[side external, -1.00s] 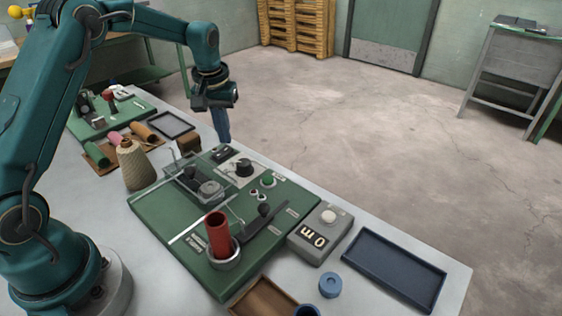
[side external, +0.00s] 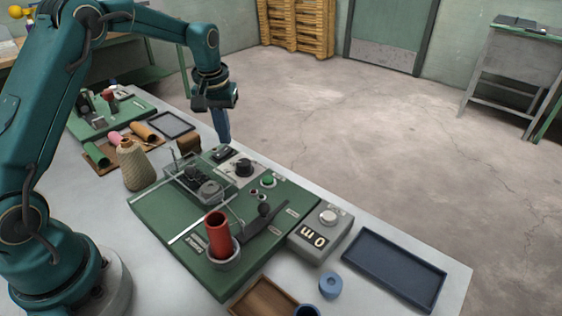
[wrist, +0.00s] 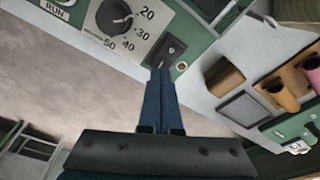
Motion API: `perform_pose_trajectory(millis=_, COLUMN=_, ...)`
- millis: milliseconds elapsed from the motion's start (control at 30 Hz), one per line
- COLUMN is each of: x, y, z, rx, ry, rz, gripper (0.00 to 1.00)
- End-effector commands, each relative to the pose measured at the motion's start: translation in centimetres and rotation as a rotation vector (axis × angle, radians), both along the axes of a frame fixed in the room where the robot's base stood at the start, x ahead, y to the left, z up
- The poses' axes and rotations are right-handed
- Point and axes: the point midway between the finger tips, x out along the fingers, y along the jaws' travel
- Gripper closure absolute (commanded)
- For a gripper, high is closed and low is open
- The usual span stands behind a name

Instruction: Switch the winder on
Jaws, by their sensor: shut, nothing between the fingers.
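The winder (side external: 165,215) is a green base with a red tube (side external: 217,235) standing upright in a cup, a dial (side external: 243,167) and a green button (side external: 268,181). Its black rocker switch (side external: 222,153) sits at the far end of the panel. In the wrist view the rocker switch (wrist: 172,52) lies just beyond my fingertips, beside the numbered dial (wrist: 115,18). My gripper (side external: 226,142) points down at the switch, shut and empty; its blue fingers are together in the wrist view (wrist: 161,72). I cannot tell whether the tips touch the switch.
A yarn cone (side external: 133,168) stands left of the winder. A counter box (side external: 320,238) and a dark blue tray (side external: 393,268) lie to the right. Coloured tubes rest on a brown holder (side external: 98,166) behind. A metal wire guide rises near the switch.

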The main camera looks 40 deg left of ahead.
Motion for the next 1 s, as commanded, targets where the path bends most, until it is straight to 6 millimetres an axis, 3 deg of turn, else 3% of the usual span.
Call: perform_pose_trajectory(millis=1000, x=0.0, y=0.0, z=-1.5, rx=0.000, ry=0.001, rz=0.000, gripper=1.00)
